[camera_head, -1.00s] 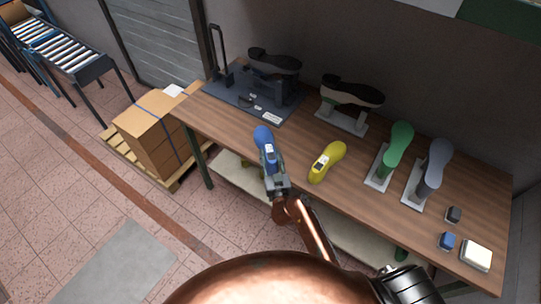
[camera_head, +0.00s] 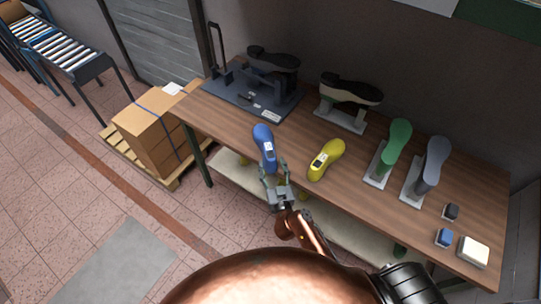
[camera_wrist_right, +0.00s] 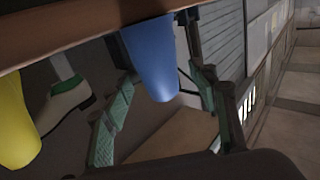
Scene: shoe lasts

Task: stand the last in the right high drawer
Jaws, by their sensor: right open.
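A blue last (camera_head: 265,145) with a small white label is at the front edge of the wooden table. In the right wrist view the blue last (camera_wrist_right: 153,62) sticks out past a brown edge. My right gripper (camera_head: 272,169) is open at the lower end of this last; in the wrist view its two fingers stand on either side of it, and I cannot tell whether they touch. A yellow last (camera_head: 325,161) is just to the right and also shows in the wrist view (camera_wrist_right: 14,125). No drawer can be made out. My left gripper is not in view.
The table (camera_head: 225,120) carries a dark press-like stand (camera_head: 245,95), a shoe on a stand (camera_head: 350,90), green (camera_head: 396,140) and grey (camera_head: 436,160) lasts on plates, and small blocks at the right. Boxes on a pallet (camera_head: 150,130) stand to the left.

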